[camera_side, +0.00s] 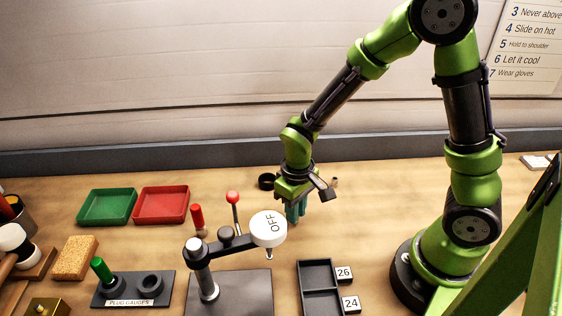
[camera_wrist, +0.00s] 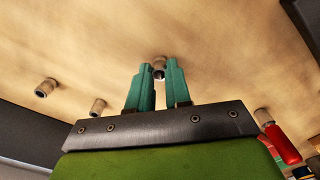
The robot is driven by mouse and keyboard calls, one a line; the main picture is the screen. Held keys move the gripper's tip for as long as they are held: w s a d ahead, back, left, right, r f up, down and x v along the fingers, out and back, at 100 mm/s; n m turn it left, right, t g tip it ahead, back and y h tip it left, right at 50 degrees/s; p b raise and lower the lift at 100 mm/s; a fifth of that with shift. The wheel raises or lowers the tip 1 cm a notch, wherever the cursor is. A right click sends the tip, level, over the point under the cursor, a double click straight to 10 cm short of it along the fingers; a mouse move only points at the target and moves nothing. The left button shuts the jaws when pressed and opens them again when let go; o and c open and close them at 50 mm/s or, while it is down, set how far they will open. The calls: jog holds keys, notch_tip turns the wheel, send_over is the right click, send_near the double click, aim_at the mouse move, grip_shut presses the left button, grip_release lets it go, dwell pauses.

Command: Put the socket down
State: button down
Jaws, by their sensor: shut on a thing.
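My gripper (camera_side: 296,212) hangs low over the middle of the wooden table, its teal fingers pointing down. The wrist view shows the two fingers (camera_wrist: 159,80) shut on a small grey-brown socket (camera_wrist: 159,66) at their tips. In the side view the held socket is hidden by the fingers. I cannot tell whether it touches the table. A black tray (camera_side: 318,290) with two compartments lies in front of my gripper, with labels 26 (camera_side: 344,273) and 24 (camera_side: 351,304) beside it. Both compartments look empty.
Similar small cylinders (camera_wrist: 46,87) stand around in the wrist view. Green (camera_side: 107,207) and red (camera_side: 161,205) trays sit further left. Table right of my gripper is mostly clear.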

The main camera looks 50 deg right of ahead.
notch_tip(320, 180, up, 8)
jog(key=s+d+m, duration=0.3)
jog(key=d+m, duration=0.1)
jog(key=d, duration=0.8)
jog(key=s+d+m, duration=0.4)
jog(key=d+m, duration=0.1)
jog(key=d, duration=0.7)
jog(key=f, duration=0.4)
jog(key=shift+d+f, duration=0.2)
jog(key=shift+f, duration=2.1)
jog(key=shift+f, duration=0.1)
jog(key=c, duration=1.1)
grip_release()
jog(key=shift+o, duration=0.2)
